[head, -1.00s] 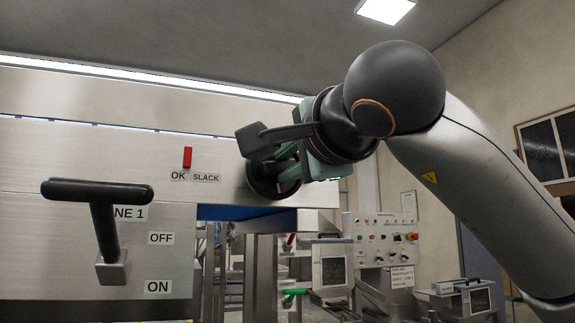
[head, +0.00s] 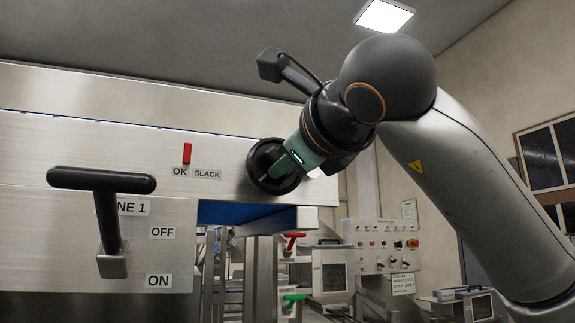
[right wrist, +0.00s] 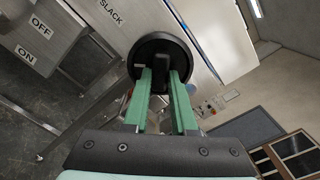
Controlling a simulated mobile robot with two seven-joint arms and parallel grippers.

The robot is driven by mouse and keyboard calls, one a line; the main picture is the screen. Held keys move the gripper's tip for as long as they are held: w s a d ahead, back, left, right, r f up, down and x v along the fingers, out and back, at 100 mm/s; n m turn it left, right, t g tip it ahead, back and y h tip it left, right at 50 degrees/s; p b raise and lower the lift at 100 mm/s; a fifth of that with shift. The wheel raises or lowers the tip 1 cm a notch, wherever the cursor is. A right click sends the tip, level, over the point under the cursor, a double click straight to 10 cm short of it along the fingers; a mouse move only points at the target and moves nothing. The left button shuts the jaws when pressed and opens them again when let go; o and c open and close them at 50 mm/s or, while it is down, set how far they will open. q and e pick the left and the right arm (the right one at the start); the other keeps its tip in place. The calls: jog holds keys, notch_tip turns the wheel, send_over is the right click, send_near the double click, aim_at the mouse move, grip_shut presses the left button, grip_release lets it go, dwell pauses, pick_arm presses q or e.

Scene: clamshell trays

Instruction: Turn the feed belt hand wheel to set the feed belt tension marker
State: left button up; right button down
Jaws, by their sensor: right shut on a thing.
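The feed belt hand wheel (head: 262,160) is a black round wheel on the steel panel, right of the labels. It also shows in the right wrist view (right wrist: 163,42), where the green fingers reach to its face. My right gripper (head: 287,164) is shut on a part of the wheel, seemingly its dark central bar. The red tension marker (head: 187,153) stands just above the gap between the OK label (head: 180,172) and the SLACK label (head: 207,174), nearer to OK. My left gripper is not in view.
A black T-shaped lever (head: 102,180) sticks out at the left, beside the OFF label (head: 162,232) and the ON label (head: 158,281). A control panel (head: 382,245) with several buttons stands behind at the right. A red handle (head: 293,240) and a green handle (head: 293,298) show below the wheel.

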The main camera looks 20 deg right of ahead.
jog(key=shift+a+f+m+b, duration=0.1)
jog(key=shift+m+b, duration=0.35)
jog(key=shift+m, duration=1.85)
jog(key=c, duration=0.7)
grip_release()
jog(key=s, duration=1.2)
jog(key=shift+s+d+p, duration=0.25)
jog(key=shift+p, duration=0.15)
